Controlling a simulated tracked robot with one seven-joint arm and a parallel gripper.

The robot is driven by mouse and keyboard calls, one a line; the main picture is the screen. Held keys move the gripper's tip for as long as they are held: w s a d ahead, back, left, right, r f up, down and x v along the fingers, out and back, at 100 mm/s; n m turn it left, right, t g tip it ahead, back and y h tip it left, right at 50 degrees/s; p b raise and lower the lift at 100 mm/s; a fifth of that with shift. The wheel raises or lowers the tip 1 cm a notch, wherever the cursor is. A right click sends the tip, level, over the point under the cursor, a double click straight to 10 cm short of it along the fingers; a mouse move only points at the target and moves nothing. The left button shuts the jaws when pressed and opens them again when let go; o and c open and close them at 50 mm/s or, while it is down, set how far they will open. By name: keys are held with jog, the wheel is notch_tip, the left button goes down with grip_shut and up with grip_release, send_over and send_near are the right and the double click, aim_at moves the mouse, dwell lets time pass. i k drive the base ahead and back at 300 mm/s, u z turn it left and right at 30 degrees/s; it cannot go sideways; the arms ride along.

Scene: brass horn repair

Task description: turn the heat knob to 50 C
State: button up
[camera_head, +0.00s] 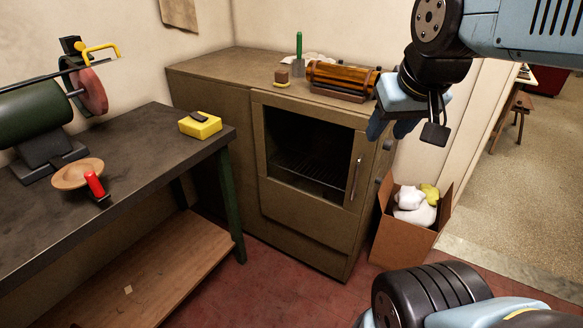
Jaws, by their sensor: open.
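A small dark round part (388,144), which may be the heat knob, shows at the oven's right side just below my gripper. No scale or pointer can be read on it. My gripper (391,129) has blue fingers and hangs at the oven's upper right corner, with nothing seen in it. I cannot tell whether it touches the oven.
A cardboard box (400,239) stands right of the oven. A dark workbench (130,150) with a yellow box (200,125) is at left. Red floor is clear in front.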

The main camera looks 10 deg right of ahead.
aim_at(388, 143)
jog(key=u, duration=0.75)
jog(key=k, duration=1.5)
jog(key=z, duration=0.65)
jog(key=i, duration=1)
jog(key=z, duration=0.3)
